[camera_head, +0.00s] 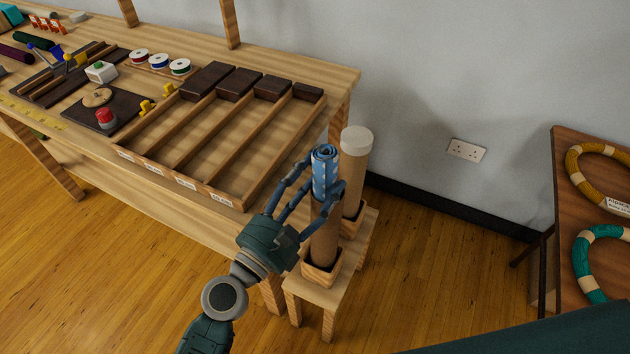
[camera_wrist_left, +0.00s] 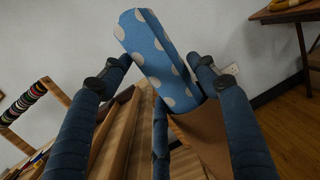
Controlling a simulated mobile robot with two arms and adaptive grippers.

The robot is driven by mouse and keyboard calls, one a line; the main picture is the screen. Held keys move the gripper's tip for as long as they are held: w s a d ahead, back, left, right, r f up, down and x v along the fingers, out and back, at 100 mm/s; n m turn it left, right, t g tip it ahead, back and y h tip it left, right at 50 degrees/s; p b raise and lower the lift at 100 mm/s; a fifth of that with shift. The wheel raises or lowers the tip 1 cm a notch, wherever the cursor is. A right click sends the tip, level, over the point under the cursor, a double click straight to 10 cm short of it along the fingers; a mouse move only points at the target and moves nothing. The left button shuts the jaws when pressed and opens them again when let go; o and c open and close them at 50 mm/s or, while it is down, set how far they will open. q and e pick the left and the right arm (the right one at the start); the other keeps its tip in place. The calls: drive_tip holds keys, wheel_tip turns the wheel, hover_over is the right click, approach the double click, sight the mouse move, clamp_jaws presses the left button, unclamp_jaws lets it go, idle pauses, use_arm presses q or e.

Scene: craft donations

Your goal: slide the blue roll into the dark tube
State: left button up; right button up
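The blue roll (camera_head: 325,165) has pale dots and stands upright at the mouth of the dark tube (camera_head: 324,240), a brown tube in a wooden socket. In the left wrist view the roll (camera_wrist_left: 160,62) leans up and left from the tube (camera_wrist_left: 205,140). Whether its lower end is inside the tube or just above it is hidden by fingers. My left gripper (camera_head: 325,172) has its fingers around the roll, with the tips appearing to press on its sides. My right gripper is not in view.
A lighter tube with a white cap (camera_head: 356,140) stands close behind the dark tube on the same small wooden stand (camera_head: 345,285). A workbench with a divided wooden tray (camera_head: 265,178) is to the left. Another table with rings (camera_head: 590,265) is at the right.

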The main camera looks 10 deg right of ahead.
sight(315, 211)
use_arm(q)
drive_tip(key=shift+o, duration=1)
drive_tip(key=shift+g+y, duration=0.4)
drive_tip(key=shift+g, duration=0.3)
drive_tip(key=f, duration=0.8)
drive_tip(key=shift+s+d, duration=0.2)
drive_tip(key=shift+s, duration=0.15)
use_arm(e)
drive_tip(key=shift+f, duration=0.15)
use_arm(q)
drive_tip(key=shift+s, duration=0.1)
drive_tip(key=v, duration=0.3)
drive_tip(key=r+v, duration=0.1)
drive_tip(key=v, duration=0.1)
drive_tip(key=shift+s+a, duration=0.3)
drive_tip(key=shift+s, duration=0.2)
drive_tip(key=shift+t, duration=0.5)
drive_tip(key=s+a+r, duration=0.2)
drive_tip(key=s+a, duration=0.1)
drive_tip(key=shift+s+a+r, duration=0.2)
drive_tip(key=shift+a+r, duration=0.05)
drive_tip(key=shift+a, duration=0.1)
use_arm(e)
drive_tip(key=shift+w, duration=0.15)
use_arm(q)
drive_tip(key=shift+a, duration=0.1)
